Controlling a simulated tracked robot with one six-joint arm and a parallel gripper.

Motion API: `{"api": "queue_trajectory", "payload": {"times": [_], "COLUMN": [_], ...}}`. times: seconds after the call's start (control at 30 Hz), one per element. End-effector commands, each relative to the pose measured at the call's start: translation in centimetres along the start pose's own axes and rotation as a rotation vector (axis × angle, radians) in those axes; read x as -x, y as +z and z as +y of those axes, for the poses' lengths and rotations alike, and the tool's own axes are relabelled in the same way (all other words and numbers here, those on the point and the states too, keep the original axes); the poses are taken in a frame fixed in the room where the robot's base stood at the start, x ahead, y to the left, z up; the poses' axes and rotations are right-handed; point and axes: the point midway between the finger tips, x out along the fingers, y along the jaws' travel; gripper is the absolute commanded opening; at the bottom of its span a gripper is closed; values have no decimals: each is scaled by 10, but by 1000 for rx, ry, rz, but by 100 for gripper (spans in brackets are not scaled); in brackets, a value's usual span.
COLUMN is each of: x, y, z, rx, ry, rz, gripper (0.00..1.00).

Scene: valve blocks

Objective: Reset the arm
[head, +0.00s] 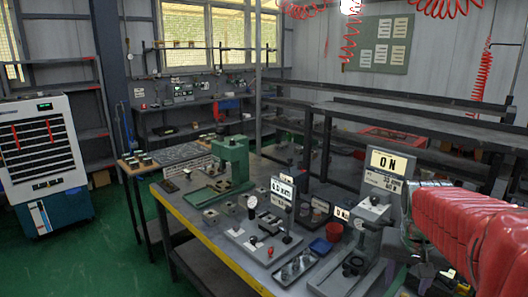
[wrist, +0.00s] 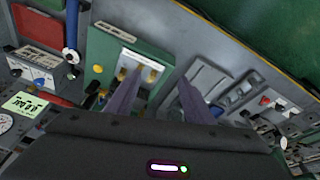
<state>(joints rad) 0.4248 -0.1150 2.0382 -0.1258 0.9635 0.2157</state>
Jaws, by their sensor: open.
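My arm in its red ribbed sleeve (head: 470,230) reaches across the right edge of the head view. Beyond the fingers is a green panel (wrist: 103,48) with a white-framed fitting (wrist: 138,66). I cannot tell how far the fingertips are from it.
A white-and-teal cabinet (head: 40,150) stands at left. Green floor (head: 110,235) is clear between them. A grey rail (head: 410,110) runs behind.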

Motion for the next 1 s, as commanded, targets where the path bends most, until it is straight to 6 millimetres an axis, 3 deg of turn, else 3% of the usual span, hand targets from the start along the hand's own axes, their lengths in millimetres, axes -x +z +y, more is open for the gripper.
{"api": "queue_trajectory", "payload": {"times": [0.3, 0.7, 0.83, 1.0], "x": [21, 40, 49, 68], "y": [80, 169, 190, 202], "z": [-46, -82, -90, -102], "rx": [225, 416, 460, 510], "ry": [-91, -198, -231, -267], "rz": [45, 128, 165, 225], "gripper": [48, 48, 48, 48]}}
